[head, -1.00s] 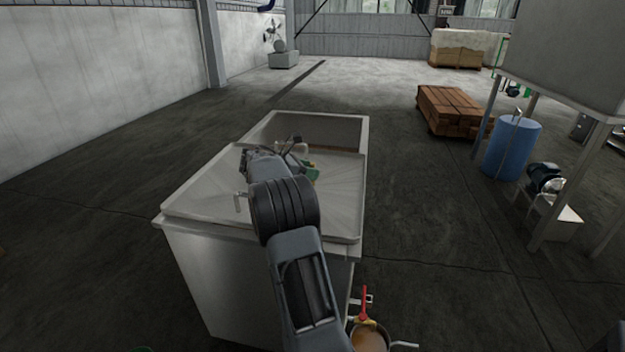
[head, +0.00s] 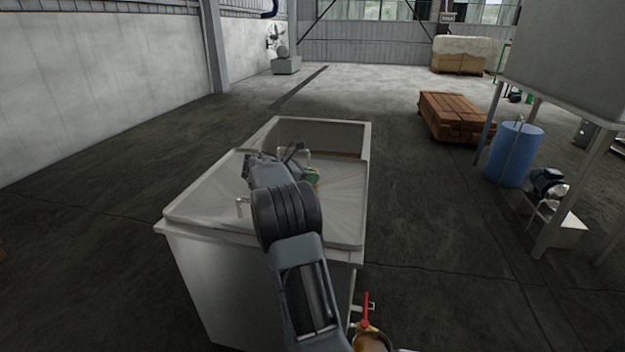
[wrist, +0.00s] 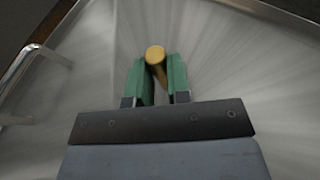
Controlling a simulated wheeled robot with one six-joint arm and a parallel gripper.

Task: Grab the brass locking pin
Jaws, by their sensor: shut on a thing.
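The brass locking pin (wrist: 155,55) shows in the wrist view as a short brass rod with a round end, between the green fingers of my gripper (wrist: 157,80). My gripper is shut on it. The pin's end sticks out a little past the fingertips. In the head view my gripper (head: 311,178) is over the tank's pale metal lid (head: 205,190), and my arm hides most of it. A small yellow spot shows beside the green fingers there.
Behind the lid the tank (head: 200,285) has an open section. A pot (head: 372,340) with a red valve handle (head: 365,308) is low at the front right. A blue drum (head: 515,155) stands further right.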

